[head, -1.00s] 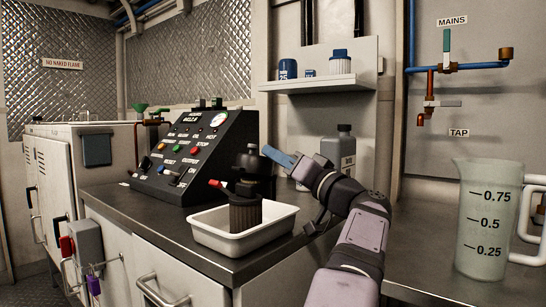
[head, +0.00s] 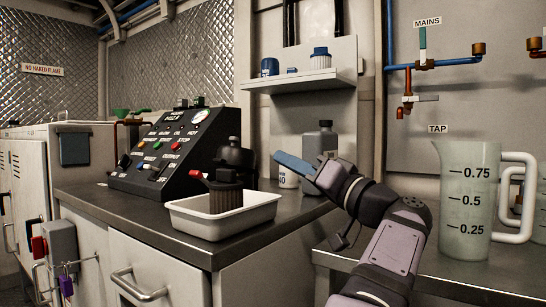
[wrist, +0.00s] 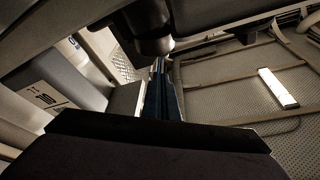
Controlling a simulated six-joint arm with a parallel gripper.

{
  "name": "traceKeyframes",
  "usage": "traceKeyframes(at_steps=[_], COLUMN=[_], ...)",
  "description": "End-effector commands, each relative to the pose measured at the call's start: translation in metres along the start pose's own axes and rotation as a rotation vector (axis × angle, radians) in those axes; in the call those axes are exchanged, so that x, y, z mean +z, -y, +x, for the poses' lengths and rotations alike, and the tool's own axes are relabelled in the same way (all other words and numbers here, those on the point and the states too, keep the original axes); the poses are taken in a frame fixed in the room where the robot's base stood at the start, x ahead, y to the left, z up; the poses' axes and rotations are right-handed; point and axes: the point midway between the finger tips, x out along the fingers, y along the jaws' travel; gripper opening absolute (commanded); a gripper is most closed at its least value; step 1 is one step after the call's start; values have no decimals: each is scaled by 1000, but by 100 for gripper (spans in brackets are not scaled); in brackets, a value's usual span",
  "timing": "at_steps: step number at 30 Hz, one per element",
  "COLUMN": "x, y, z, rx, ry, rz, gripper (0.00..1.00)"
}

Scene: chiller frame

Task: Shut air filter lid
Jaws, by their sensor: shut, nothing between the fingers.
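A black ribbed cylinder (head: 226,199), which looks like the air filter body, stands upright in a white tray (head: 195,224) on the bench. In the wrist view the blue fingers (wrist: 160,88) show below a dark round shape (wrist: 152,30) that I cannot identify.
A black control panel (head: 160,150) stands left behind the tray. A grey bottle (head: 326,137) and a white tub (head: 288,181) stand close behind my gripper. A shelf (head: 300,82) hangs above. A measuring jug (head: 466,205) is at right.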

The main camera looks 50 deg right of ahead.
Motion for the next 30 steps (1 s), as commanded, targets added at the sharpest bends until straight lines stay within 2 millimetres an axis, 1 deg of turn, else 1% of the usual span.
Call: traceKeyframes(at_steps=[5,8,12,18,24,30], x=[-16,-33,-64,-108,-150,-188], y=[10,21,35,50,62,68], z=[6,13,25,41,57,72], rx=[-1,-2,0,5,12,25], ry=[0,1,2,3,5,7], rz=[-1,0,10,32,60,104], gripper=[0,0,0,0,0,0])
